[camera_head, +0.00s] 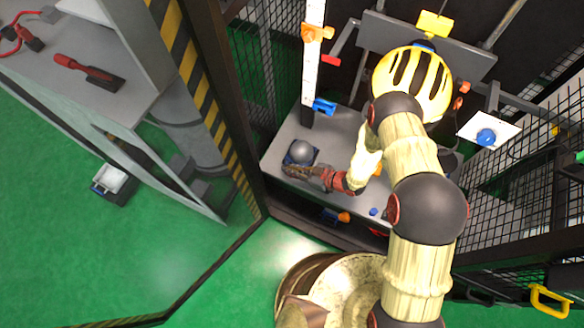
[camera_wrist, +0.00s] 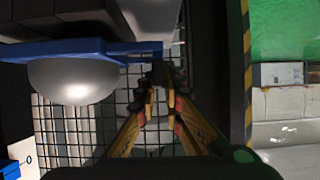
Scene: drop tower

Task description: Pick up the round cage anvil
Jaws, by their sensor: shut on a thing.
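The round cage anvil, a grey dome (camera_head: 302,151) on a blue base, is at the left end of the grey bench in the head view. In the wrist view its pale dome (camera_wrist: 72,82) bulges from one face of the blue plate (camera_wrist: 105,48). My gripper (camera_head: 292,170) reaches it from the right. In the wrist view my gripper's fingertips (camera_wrist: 160,72) are close together at the right end of the blue plate, shut on its edge. The dome itself is clear of the fingers. I cannot tell whether the base touches the bench.
The grey bench (camera_head: 283,143) lies inside a mesh cage (camera_head: 265,75). A white ruled post (camera_head: 314,60) with a blue clamp (camera_head: 324,106) stands just behind the anvil. A yellow slotted dome (camera_head: 412,80) is above my arm. A striped cage post (camera_head: 205,105) stands to the left.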

